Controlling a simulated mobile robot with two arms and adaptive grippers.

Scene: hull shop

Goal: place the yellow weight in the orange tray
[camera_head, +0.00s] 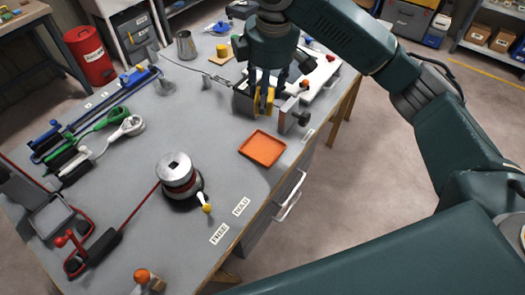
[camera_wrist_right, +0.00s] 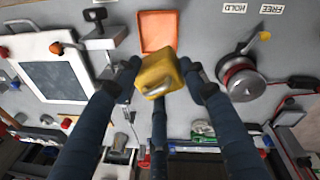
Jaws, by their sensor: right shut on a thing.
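The yellow weight (camera_wrist_right: 160,72) is between the fingers of my right gripper (camera_wrist_right: 162,80), which is shut on it. In the head view the weight (camera_head: 264,99) shows below the fingers of the right gripper (camera_head: 267,85), partly covered by them. The orange tray (camera_head: 262,148) is a shallow square lying flat and empty on the grey bench, nearer the front edge than the weight. In the right wrist view the tray (camera_wrist_right: 158,28) is just above the weight in the picture. The weight is apart from the tray. My left gripper does not show.
A grey vise-like fixture (camera_head: 290,110) stands beside the right gripper. A round metal winch (camera_head: 177,172) with a crank is left of the tray. Green and blue tools (camera_head: 98,124) line the left side. A yellow cylinder on wood (camera_head: 222,52) is at the back. Bench around the tray is clear.

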